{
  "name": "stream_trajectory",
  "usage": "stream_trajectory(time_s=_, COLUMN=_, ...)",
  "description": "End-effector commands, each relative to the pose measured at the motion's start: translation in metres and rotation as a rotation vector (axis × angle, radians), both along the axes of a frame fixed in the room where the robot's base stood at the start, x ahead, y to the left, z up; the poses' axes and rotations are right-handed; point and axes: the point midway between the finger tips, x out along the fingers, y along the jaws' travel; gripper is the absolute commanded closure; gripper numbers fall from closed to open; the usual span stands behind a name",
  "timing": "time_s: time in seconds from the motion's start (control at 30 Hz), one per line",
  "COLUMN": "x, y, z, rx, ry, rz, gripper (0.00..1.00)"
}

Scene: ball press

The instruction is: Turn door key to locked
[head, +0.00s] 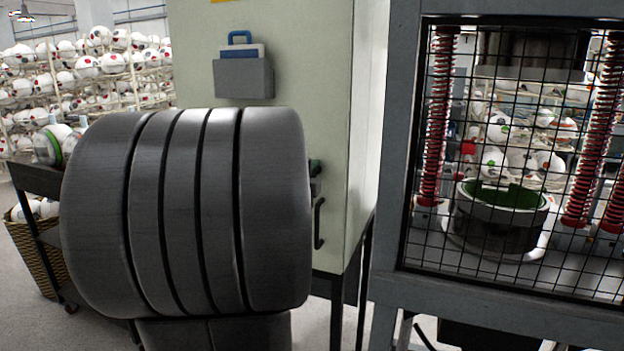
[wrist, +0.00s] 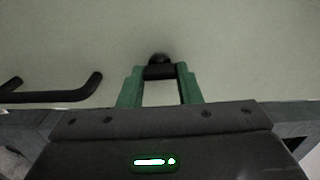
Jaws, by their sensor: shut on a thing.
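The door is the pale green front of a cabinet (head: 290,60), and it also fills the back of the wrist view (wrist: 230,50). A small dark key (wrist: 158,60) sticks out from this surface in the wrist view. My gripper (wrist: 160,74) has green fingers, and their tips are shut on the key's dark grip. The key is hidden there. I cannot tell whether the lock is turned.
A black door handle (head: 319,222) is just below my gripper; it shows at left in the wrist view (wrist: 50,95). A press with a mesh guard (head: 520,150) stands at right. A grey holder (head: 243,78) hangs on the cabinet. Ball racks (head: 90,65) stand behind.

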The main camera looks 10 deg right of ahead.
Motion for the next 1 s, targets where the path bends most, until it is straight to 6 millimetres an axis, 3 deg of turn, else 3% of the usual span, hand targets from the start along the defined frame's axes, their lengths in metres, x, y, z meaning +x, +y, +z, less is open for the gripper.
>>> stream_trajectory(time_s=0.67, x=-0.0002, y=-0.0001, z=-0.0008, rx=0.050, ry=-0.033, rz=-0.001, gripper=0.92)
stream_trajectory(time_s=0.7, x=-0.0002, y=-0.0001, z=-0.0008, rx=0.050, ry=-0.033, rz=-0.001, gripper=0.63)
stream_trajectory(time_s=0.77, x=-0.0002, y=-0.0001, z=-0.0008, rx=0.050, ry=-0.033, rz=-0.001, gripper=0.51)
stream_trajectory(time_s=0.8, x=-0.0002, y=-0.0001, z=-0.0008, rx=0.049, ry=-0.032, rz=-0.001, gripper=0.47)
stream_trajectory(time_s=1.0, x=-0.0001, y=0.0000, z=-0.0006, rx=0.049, ry=-0.032, rz=-0.001, gripper=0.47)
